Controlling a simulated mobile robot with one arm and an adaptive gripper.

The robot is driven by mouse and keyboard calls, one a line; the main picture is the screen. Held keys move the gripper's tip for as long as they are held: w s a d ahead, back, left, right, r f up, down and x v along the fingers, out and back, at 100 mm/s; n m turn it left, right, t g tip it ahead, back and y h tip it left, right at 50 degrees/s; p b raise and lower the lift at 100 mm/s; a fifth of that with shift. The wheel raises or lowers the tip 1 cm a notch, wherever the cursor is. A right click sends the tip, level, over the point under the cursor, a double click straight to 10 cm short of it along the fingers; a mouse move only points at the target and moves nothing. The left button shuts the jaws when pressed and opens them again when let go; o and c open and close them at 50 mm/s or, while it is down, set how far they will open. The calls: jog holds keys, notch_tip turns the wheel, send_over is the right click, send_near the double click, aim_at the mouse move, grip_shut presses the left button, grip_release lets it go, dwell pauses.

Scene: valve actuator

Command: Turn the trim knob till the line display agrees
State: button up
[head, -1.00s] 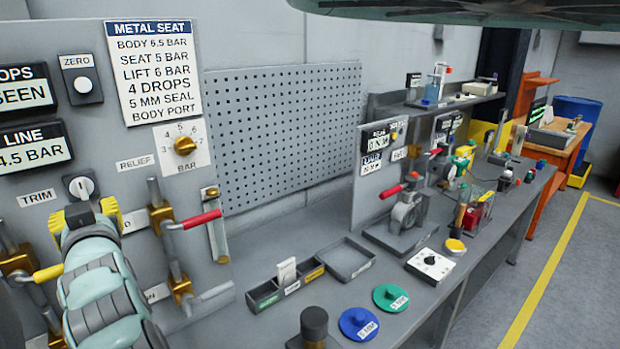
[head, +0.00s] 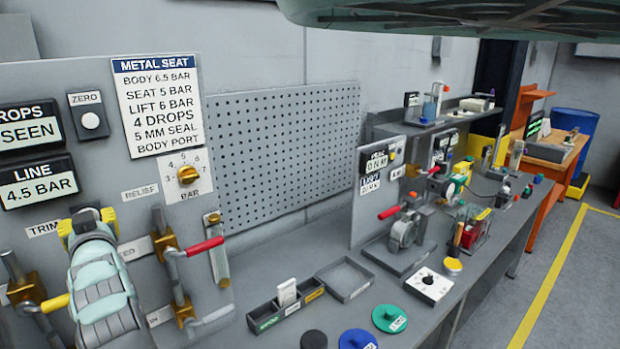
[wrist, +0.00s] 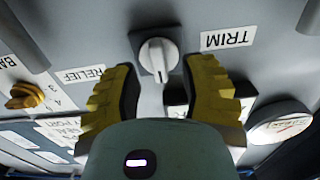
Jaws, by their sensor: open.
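The trim knob (wrist: 157,57) is a white knob with a pointer bar on the grey panel, beside the TRIM label (wrist: 228,39) in the wrist view. My gripper (wrist: 163,78) is open, its yellow fingers on either side of the knob's near side, with no clear contact. In the head view my gripper (head: 87,220) hides most or all of the knob. The line display (head: 39,182) reads 4.5 BAR. The metal seat card (head: 155,105) lists body 6.5 bar, seat 5 bar and lift 6 bar.
A brass relief knob (head: 188,174) with a dial is right of the trim knob. A red-handled valve (head: 205,246) and a yellow-handled valve (head: 54,303) stand out from the panel near my gripper. A zero button (head: 90,120) is above.

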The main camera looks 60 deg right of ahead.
jog(key=shift+w+d, duration=0.15)
jog(key=shift+w, duration=0.5)
grip_shut()
